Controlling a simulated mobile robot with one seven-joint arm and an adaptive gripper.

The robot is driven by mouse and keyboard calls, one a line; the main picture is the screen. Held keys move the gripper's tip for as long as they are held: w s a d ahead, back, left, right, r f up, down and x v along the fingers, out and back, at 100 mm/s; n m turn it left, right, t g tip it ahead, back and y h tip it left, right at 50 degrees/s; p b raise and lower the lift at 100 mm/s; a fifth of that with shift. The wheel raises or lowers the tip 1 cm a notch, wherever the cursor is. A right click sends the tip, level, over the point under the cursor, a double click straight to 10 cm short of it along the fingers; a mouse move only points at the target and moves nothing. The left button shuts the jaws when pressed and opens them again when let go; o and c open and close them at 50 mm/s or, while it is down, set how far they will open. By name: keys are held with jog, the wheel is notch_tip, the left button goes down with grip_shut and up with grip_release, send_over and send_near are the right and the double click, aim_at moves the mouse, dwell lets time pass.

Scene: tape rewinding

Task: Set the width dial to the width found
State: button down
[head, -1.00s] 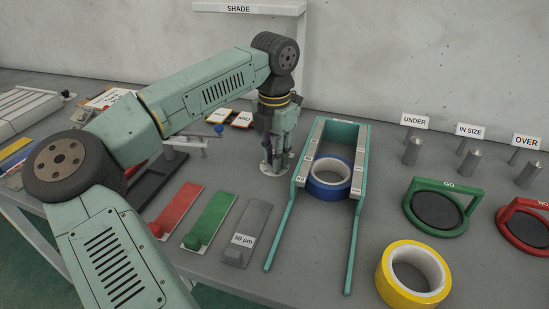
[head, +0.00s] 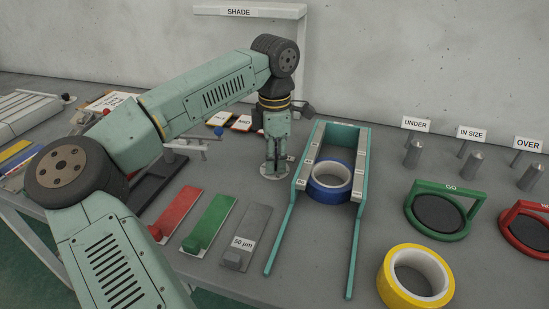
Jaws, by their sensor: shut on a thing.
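My gripper (head: 276,163) points straight down behind the colour plates, to the left of the green forked gauge. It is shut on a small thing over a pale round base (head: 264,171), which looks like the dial. The gripper hides most of it, so its setting cannot be read. The green forked gauge (head: 356,235) has grey inner rails with small number labels. A blue tape roll (head: 330,194) with a white core lies between the rails, touching or nearly touching them.
A yellow tape roll (head: 387,280) lies at the front right. The green GO ring (head: 466,190) and red ring (head: 505,238) lie beyond it. Posts labelled UNDER (head: 412,153), IN SIZE and OVER stand behind. Red, green (head: 213,222) and grey plates lie in front of my gripper.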

dwell(0.5)
jog(key=c, duration=1.4)
grip_release()
notch_tip(320, 180, up, 12)
jog(key=shift+r, duration=0.1)
